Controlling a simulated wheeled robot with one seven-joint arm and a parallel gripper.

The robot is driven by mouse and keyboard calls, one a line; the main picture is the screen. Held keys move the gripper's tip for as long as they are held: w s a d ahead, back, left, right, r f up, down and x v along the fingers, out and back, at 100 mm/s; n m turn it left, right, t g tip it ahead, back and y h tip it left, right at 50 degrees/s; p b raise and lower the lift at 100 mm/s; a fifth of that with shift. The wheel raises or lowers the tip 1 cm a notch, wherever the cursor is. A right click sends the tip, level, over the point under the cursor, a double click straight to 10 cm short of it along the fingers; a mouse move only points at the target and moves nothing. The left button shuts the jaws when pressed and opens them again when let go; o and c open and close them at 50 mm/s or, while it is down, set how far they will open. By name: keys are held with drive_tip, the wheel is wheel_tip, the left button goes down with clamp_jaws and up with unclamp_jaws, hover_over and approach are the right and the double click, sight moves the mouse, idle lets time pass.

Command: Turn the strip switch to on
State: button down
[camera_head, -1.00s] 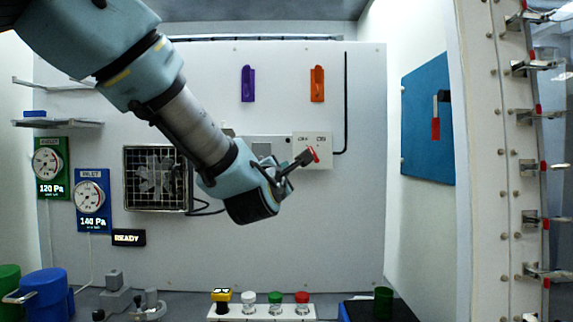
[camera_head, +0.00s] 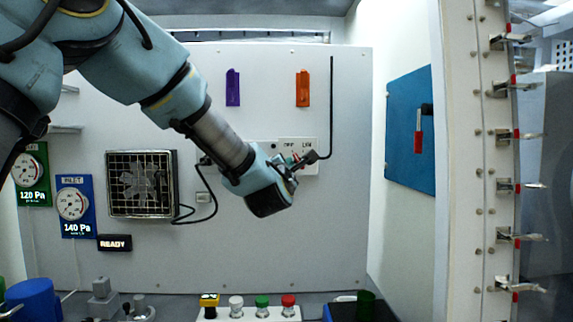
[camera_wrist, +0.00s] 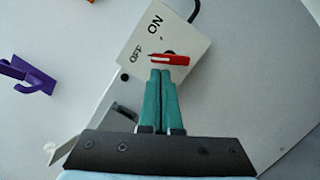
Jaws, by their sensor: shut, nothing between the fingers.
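The strip switch is a red lever with a white line (camera_wrist: 170,59) on a white plate (camera_wrist: 185,30), seen in the wrist view. The lever's left end lies beside the printed OFF; the printed ON is farther up. In the head view the plate (camera_head: 308,143) is on the back wall, partly hidden behind my arm. My gripper (camera_wrist: 167,73) is shut and empty, its teal fingertips just below the lever; I cannot tell whether they touch it. In the head view my gripper (camera_head: 291,159) is in front of the plate.
A purple holder (camera_head: 233,87) and an orange holder (camera_head: 303,88) hang above. A fan (camera_head: 142,184) is left of my arm. A row of buttons (camera_head: 262,307) lies below. A blue panel (camera_head: 410,130) with a red handle is on the right wall.

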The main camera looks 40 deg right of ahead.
drive_tip(key=shift+s+d+r+m+b, duration=0.2)
drive_tip(key=shift+m+b, duration=0.1)
drive_tip(key=shift+m, duration=0.15)
drive_tip(key=shift+s+d+r+m+b, duration=0.1)
drive_tip(key=shift+r+m+b, duration=0.15)
drive_tip(key=shift+m, duration=0.2)
drive_tip(key=m+b, duration=0.1)
drive_tip(key=m+g+b, duration=0.1)
drive_tip(key=m, duration=0.1)
drive_tip(key=shift+s+d+r+b, duration=0.1)
drive_tip(key=shift+r+b, duration=0.1)
drive_tip(key=shift+b, duration=0.2)
drive_tip(key=shift+s+d+r+b, duration=0.1)
drive_tip(key=shift+r+b, duration=0.05)
drive_tip(key=shift+b, duration=0.15)
